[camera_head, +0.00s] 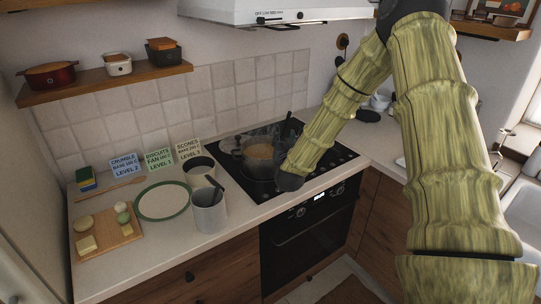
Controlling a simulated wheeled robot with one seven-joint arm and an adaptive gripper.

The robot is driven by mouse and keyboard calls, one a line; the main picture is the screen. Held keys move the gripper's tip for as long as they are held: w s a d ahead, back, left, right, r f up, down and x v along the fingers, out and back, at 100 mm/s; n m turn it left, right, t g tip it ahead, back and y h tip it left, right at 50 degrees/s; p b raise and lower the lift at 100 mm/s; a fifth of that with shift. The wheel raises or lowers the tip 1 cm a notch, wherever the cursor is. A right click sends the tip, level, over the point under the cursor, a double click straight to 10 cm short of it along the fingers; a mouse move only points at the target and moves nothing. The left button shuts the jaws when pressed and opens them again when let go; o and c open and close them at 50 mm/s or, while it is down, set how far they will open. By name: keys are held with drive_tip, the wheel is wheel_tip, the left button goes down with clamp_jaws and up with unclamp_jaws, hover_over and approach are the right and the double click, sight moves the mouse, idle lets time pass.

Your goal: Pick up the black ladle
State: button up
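A pot (257,153) with tan contents stands on the black cooktop (238,183). A dark, slim handle (287,124) rises at the pot's right side; it may be the black ladle, but its lower part is hidden. Another dark handle (214,187) sticks out of a grey cup (208,212) on the counter; I cannot tell what utensil it is. My forearm reaches down from the upper right, and its dark end joint is in front of the cooktop, right of the pot. My gripper's fingers do not show.
A green-rimmed plate (162,201), a cutting board (103,238) with food and several label cards (158,158) are on the left counter. A wall shelf (107,80) holds pots. The range hood (270,12) hangs above the cooktop.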

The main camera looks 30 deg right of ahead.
sight(283, 134)
drive_tip(key=shift+w+d+r+p, duration=0.15)
drive_tip(key=shift+w+d+p, duration=0.1)
drive_tip(key=shift+w, duration=0.25)
drive_tip(key=shift+w+d+r+p, duration=0.15)
drive_tip(key=shift+w+d+p, duration=0.1)
drive_tip(key=shift+w, duration=0.2)
drive_tip(key=shift+w+d+f, duration=0.15)
drive_tip(key=shift+w+d, duration=0.15)
drive_tip(key=shift+w, duration=0.3)
clamp_jaws()
